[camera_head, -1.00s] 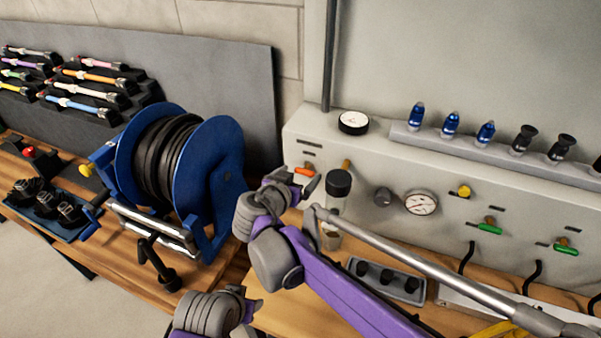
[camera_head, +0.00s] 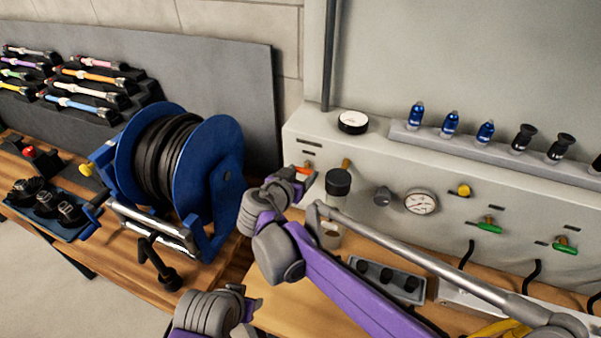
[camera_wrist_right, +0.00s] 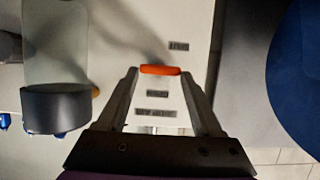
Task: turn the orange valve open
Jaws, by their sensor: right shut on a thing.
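The orange valve (camera_head: 304,170) is on the grey panel's front, at its left end, right of the blue hose reel. In the right wrist view its orange handle (camera_wrist_right: 160,70) lies crosswise between the two fingertips, which touch its ends. My right gripper (camera_head: 306,184) is at the valve and shut on this handle. The gripper hides part of the valve in the head view. At the bottom of the head view a grey and purple part of my left arm shows, with its gripper (camera_head: 254,310) partly cut off, and its jaw state is unclear.
The blue hose reel (camera_head: 213,175) is close on the left. A gauge (camera_head: 421,201) and green valves (camera_head: 489,228) are farther right. A grey tray (camera_head: 410,292) lies on the bench below.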

